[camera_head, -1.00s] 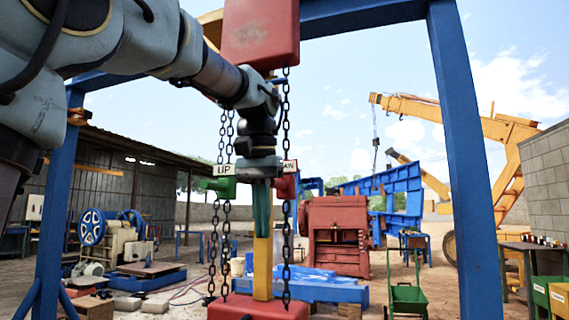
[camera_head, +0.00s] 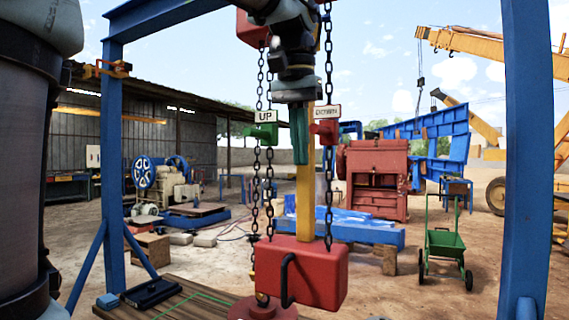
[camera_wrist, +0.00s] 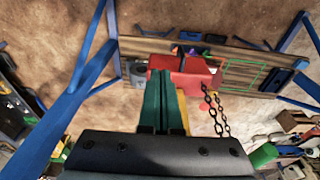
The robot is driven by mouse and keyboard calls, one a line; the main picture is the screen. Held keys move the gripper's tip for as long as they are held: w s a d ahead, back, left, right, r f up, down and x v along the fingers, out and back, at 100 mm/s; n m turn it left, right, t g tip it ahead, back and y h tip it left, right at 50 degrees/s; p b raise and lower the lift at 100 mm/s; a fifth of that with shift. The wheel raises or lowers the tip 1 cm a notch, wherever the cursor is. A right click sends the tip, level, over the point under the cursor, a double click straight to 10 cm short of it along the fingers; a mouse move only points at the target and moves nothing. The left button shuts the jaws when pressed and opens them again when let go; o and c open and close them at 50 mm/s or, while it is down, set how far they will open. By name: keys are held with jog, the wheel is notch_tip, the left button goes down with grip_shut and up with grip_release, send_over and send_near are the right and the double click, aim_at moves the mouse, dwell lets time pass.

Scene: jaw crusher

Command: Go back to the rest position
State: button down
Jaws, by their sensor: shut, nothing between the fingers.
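My gripper (camera_head: 301,160) hangs fingers down in the head view, shut and empty, its green fingers together. It is between the two hanging chains, in front of the yellow strap. A green handle marked UP (camera_head: 262,133) is to its left and a red handle marked DOWN (camera_head: 325,131) to its right. In the wrist view the green fingers (camera_wrist: 160,85) point toward the red hoist block (camera_wrist: 185,70). In the head view this red block (camera_head: 300,272) with a black handle hangs below my gripper. I cannot tell whether the fingers touch anything.
Blue gantry posts stand at the left (camera_head: 113,170) and right (camera_head: 528,160). A wooden table (camera_head: 185,290) lies below, with a blue box and a black tray on it. A red jaw crusher (camera_head: 376,175) and a green cart (camera_head: 444,243) stand behind.

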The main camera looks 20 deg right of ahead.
jog(key=w+a+f+n, duration=0.2)
jog(key=w+a+f, duration=0.25)
jog(key=f, duration=0.45)
jog(key=w+a+f+n, duration=0.1)
jog(key=w+a+f, duration=0.35)
jog(key=f, duration=0.45)
jog(key=s+a+f+n, duration=0.2)
jog(key=s+a+f, duration=0.1)
jog(key=a+f, duration=0.4)
jog(key=s+a+f+n+y, duration=0.1)
jog(key=s+a+f, duration=0.3)
jog(key=a+f, duration=0.4)
notch_tip(320, 180, down, 4)
jog(key=shift+a+n, duration=0.3)
jog(key=shift+n, duration=0.4)
